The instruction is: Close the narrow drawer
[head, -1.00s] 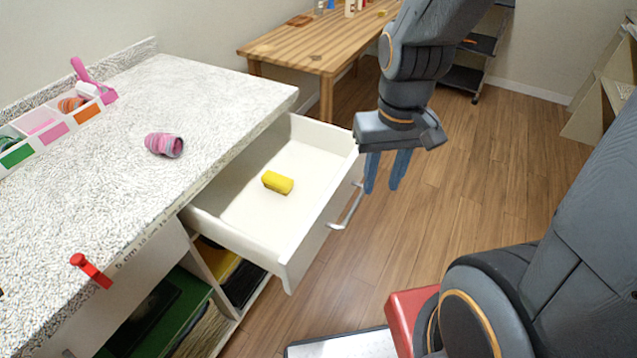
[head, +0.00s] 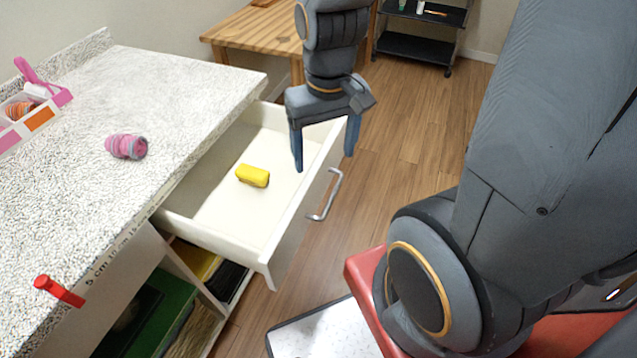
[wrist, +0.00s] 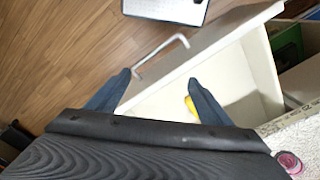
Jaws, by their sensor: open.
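The white drawer (head: 277,250) is pulled out from under the speckled counter, with a silver bar handle (head: 327,195) on its front. A yellow block (head: 252,175) lies inside it. My gripper (head: 324,160) is open and points down at the far end of the drawer front. In the head view one finger shows over the drawer's inside and the other beyond its front. In the wrist view my gripper (wrist: 160,85) spans the drawer front (wrist: 190,65), with the handle (wrist: 160,55) ahead of it. Whether a finger touches the drawer is unclear.
The counter (head: 170,90) carries a pink striped roll (head: 126,146), a divided tray (head: 22,125) and a red clamp (head: 58,291) at its edge. A wooden table (head: 250,30) and a dark shelf cart (head: 415,50) stand behind.

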